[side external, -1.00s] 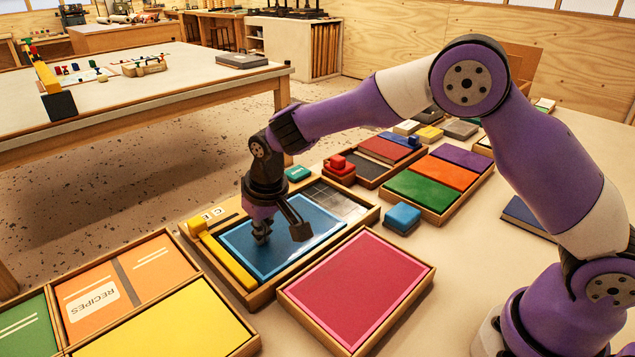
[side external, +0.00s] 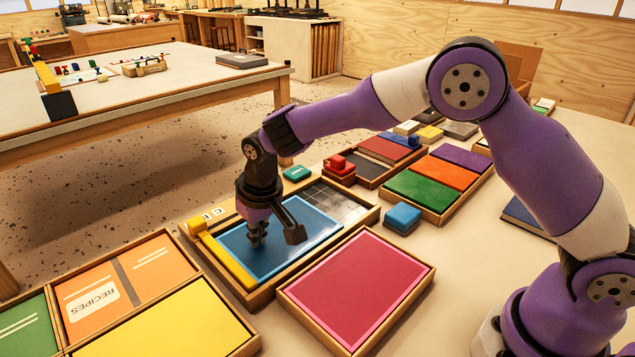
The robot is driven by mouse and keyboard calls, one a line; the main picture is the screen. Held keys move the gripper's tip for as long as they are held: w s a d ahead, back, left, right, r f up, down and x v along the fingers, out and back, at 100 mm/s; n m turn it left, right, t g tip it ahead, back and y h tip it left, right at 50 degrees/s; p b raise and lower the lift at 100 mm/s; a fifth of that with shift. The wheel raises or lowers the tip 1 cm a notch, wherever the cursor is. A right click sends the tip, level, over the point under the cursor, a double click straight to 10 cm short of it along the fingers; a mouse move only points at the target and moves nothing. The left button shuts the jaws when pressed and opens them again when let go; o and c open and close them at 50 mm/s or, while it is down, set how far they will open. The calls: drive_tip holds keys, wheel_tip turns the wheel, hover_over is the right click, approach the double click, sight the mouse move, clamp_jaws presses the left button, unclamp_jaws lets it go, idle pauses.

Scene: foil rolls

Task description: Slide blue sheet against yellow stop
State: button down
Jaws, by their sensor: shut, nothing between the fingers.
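The blue sheet (side external: 300,225) lies flat in a shallow wooden tray (side external: 368,218). The yellow stop (side external: 222,256) is a bar along the tray's left side. The sheet's left edge lies close along the stop; I cannot tell whether they touch. The tips look to be on the sheet's surface, though exact contact is hard to see. My gripper and wrist hide part of the sheet's far edge.
A dark gridded area (side external: 338,200) of the tray floor shows right of the sheet. A framed red sheet (side external: 358,290) stands in front. A tray with a yellow panel (side external: 165,325) is at front left. A blue block (side external: 402,217) stands to the right.

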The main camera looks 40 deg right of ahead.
drive_tip(key=w+v, duration=0.2)
drive_tip(key=v, duration=0.5)
drive_tip(key=shift+r, duration=0.6)
drive_tip(key=shift+s, duration=0.1)
drive_tip(key=s+d+r+t, duration=0.1)
drive_tip(key=s+d+r, duration=0.7)
drive_tip(key=s+d, duration=0.15)
drive_tip(key=s+d+f+t, duration=0.1)
drive_tip(key=s, duration=0.5)
drive_tip(key=s+d, duration=0.2)
drive_tip(key=s, duration=0.4)
drive_tip(key=shift+s+d+f+t, duration=0.25)
drive_tip(key=shift+f+t, duration=0.15)
